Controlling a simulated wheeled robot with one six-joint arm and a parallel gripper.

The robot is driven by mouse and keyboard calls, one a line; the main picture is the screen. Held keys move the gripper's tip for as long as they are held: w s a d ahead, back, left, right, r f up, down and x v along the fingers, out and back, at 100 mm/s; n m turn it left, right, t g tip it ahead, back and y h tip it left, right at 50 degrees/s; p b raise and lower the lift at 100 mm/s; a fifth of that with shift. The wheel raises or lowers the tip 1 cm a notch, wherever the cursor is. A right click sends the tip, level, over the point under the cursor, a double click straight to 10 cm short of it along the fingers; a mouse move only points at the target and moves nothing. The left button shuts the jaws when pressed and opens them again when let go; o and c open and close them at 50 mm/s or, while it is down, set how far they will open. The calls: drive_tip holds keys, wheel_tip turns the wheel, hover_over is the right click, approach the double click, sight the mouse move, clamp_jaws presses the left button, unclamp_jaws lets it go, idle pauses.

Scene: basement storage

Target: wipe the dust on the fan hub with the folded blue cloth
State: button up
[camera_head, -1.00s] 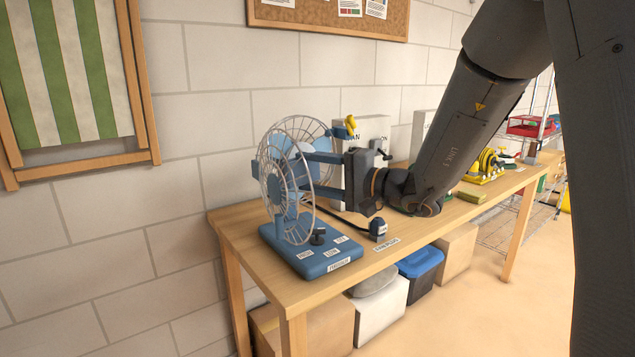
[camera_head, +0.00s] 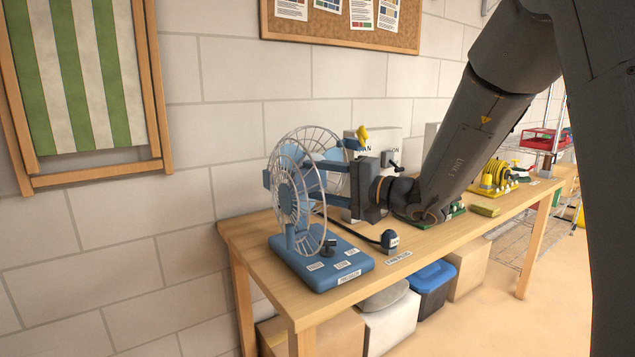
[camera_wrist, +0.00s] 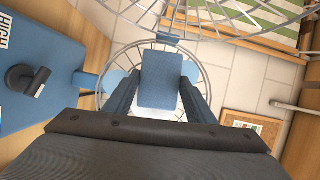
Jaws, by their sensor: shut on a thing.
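Wire rings (camera_wrist: 225,22) show around and beyond the cloth. The fan hub is hidden behind wires and cloth. I cannot tell whether the cloth touches it, and no dust can be made out.
A pale box (camera_head: 392,140) with a black switch stands behind my gripper. A small dark plug-like thing (camera_head: 389,240) with a cable lies on the bench (camera_head: 430,248). Yellow items (camera_head: 497,178) stand farther right. Boxes and a blue-lidded bin (camera_head: 432,285) sit below.

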drive_tip(key=shift+w+a+b, duration=0.55)
drive_tip(key=shift+w+b, duration=0.05)
drive_tip(key=shift+w, duration=0.25)
drive_tip(key=shift+d, duration=0.15)
drive_tip(key=shift+w+d+b, duration=0.7)
drive_tip(key=shift+d, duration=0.3)
drive_tip(key=shift+w+d+b, duration=0.65)
drive_tip(key=shift+w+d, duration=0.05)
drive_tip(key=shift+d, duration=0.3)
drive_tip(key=shift+w+d+b, duration=0.7)
drive_tip(key=shift+d, duration=0.3)
drive_tip(key=shift+s+a, duration=0.1)
drive_tip(key=shift+s+a+b, duration=0.65)
drive_tip(key=shift+s+a, duration=0.05)
drive_tip(key=shift+a, duration=0.35)
drive_tip(key=shift+s+a+b, duration=0.6)
drive_tip(key=shift+s+a, duration=0.05)
drive_tip(key=shift+a, duration=0.4)
drive_tip(key=shift+s+a+b, duration=0.65)
drive_tip(key=shift+s+a, duration=0.05)
drive_tip(key=shift+a, duration=0.35)
drive_tip(key=shift+d, duration=0.15)
